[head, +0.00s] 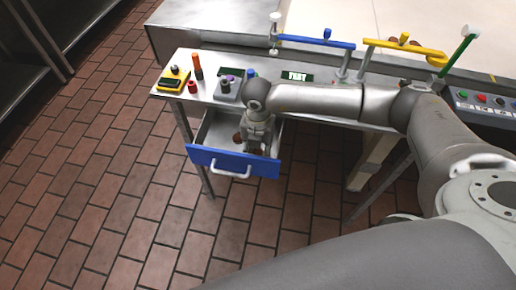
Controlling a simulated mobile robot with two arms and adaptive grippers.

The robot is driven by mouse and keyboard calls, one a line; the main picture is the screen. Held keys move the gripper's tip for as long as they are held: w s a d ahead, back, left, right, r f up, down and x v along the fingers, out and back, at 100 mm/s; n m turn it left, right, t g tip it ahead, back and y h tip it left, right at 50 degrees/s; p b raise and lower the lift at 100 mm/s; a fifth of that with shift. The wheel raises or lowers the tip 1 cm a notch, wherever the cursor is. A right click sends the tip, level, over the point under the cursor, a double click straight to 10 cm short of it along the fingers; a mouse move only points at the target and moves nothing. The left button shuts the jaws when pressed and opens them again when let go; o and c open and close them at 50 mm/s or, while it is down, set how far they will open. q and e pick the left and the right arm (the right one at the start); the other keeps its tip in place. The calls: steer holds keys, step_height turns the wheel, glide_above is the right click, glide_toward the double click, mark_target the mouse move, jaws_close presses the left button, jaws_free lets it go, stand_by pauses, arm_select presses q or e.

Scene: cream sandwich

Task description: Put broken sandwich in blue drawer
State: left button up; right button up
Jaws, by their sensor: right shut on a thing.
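The blue-fronted drawer (205,159) is pulled out under the small metal table, with a white handle on its front. My right gripper (254,148) points down into the open drawer, just behind the blue front. It is shut on a brown sandwich, mostly hidden by the fingers and the drawer front. Another small brown piece (237,138) shows inside the drawer, left of the gripper. I cannot tell whether the held sandwich touches the drawer floor. My left gripper is not in view.
The table (202,62) carries a yellow device (173,79), a red cylinder (193,87), an orange bottle (197,67) and a grey button box (228,88). Blue (312,42) and yellow (403,47) bars stand along the conveyor edge. Brick floor at left is clear.

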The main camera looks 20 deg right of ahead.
steer(key=shift+f, duration=0.1)
steer(key=shift+f, duration=0.15)
steer(key=o, duration=0.7)
steer(key=shift+c, duration=0.2)
steer(key=shift+r, duration=0.2)
steer(key=shift+r, duration=0.25)
step_height(320, 180, up, 12)
steer(key=b, duration=0.2)
steer(key=shift+f, duration=0.15)
